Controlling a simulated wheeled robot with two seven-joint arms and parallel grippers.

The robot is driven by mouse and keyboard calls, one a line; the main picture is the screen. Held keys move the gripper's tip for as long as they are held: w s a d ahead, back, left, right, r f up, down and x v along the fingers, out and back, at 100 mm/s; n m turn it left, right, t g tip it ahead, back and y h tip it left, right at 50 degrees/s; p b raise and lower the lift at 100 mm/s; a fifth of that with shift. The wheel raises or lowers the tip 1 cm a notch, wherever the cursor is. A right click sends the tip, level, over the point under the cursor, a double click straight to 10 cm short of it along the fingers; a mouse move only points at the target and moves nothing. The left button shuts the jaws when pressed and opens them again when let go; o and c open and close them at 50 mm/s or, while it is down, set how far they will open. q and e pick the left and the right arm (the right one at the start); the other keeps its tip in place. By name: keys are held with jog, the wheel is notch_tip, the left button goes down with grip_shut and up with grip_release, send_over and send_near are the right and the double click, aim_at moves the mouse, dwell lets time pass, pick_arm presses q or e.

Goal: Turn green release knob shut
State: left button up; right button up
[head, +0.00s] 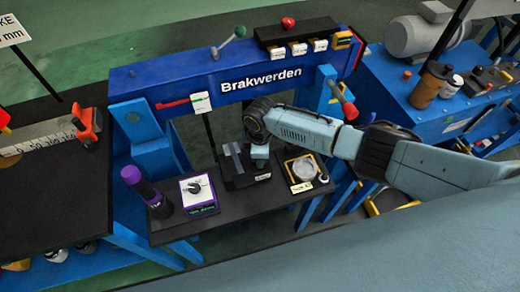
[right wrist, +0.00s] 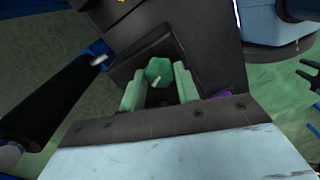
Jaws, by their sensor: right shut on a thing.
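The green release knob (right wrist: 158,70) shows in the right wrist view as a faceted green cap with a small white mark on its lower side. It sits on a dark block (right wrist: 165,48). My right gripper (right wrist: 159,86) has a pale green finger on each side of the knob and is shut on it. In the head view my right gripper (head: 259,158) reaches down to the black device (head: 236,168) on the bench and hides the knob there. My left gripper is in neither view.
The black bench (head: 225,212) also carries a purple-and-black cylinder (head: 143,186), a white dial box (head: 197,190) and a yellow-framed round dish (head: 303,170). Behind stands the blue "Brakwerden" beam (head: 180,78) with a green-ball lever (head: 239,32). A red-ended handle (head: 349,107) is near my right arm.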

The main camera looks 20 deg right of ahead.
jog(key=m+p, duration=0.2)
jog(key=m, duration=0.1)
jog(key=shift+m, duration=0.7)
pick_arm(q)
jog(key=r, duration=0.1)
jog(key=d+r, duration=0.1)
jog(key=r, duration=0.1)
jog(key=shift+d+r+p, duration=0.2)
jog(key=shift+p, duration=0.2)
pick_arm(e)
jog(key=shift+m, duration=0.3)
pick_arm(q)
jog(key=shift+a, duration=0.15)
pick_arm(e)
jog(key=o, duration=1)
jog(key=shift+c, duration=0.2)
